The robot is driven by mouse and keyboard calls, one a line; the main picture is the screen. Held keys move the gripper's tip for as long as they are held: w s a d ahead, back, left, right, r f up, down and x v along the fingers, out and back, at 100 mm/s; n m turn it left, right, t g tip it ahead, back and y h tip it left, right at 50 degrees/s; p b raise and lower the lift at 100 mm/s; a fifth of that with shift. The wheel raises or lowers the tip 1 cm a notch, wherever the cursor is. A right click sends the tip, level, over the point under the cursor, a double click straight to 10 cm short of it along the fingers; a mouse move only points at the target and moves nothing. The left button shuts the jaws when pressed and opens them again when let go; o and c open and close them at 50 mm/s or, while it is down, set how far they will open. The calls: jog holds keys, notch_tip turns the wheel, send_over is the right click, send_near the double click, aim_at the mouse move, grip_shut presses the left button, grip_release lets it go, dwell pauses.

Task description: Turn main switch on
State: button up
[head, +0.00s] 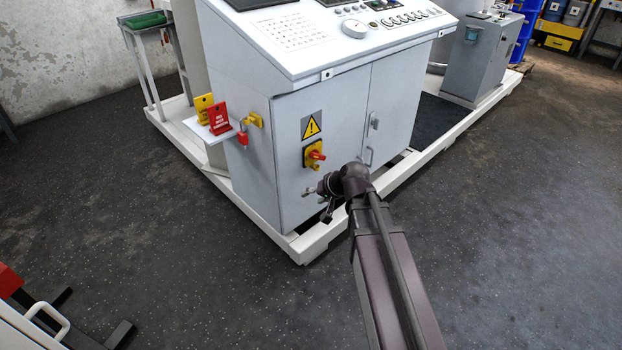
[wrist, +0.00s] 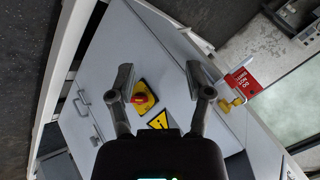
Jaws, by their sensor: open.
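The main switch (head: 314,154) is a red rotary handle on a yellow plate, on the front of the grey control cabinet (head: 290,190), below a yellow warning triangle (head: 311,125). In the wrist view the switch (wrist: 143,98) shows between the two fingers, nearer the left one. My gripper (head: 318,194) is in front of the cabinet, a little below the switch in the head view. In the wrist view my gripper (wrist: 158,78) is open and empty, its fingers spread to either side of the switch. I see no contact with the handle.
A red tag (head: 218,118), a yellow tag (head: 203,106) and a red padlock (head: 242,138) are at the cabinet's left side, with a yellow fitting (head: 254,119) beside them. A white base frame (head: 312,240) runs along the floor.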

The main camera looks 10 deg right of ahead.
jog(key=s+d+f+n+g+h, duration=0.1)
jog(key=s+d+f+g+h, duration=0.1)
jog(key=s, duration=0.5)
jog(key=s+d+f+n+g+h, duration=0.1)
jog(key=s+d+f+g+h, duration=0.1)
jog(key=s, duration=0.5)
jog(key=shift+d+f+g+h, duration=0.25)
jog(key=shift+d+g+h, duration=0.6)
jog(key=shift+d, duration=0.4)
jog(key=shift+w, duration=0.1)
jog(key=shift+c, duration=0.2)
jog(key=shift+c, duration=0.4)
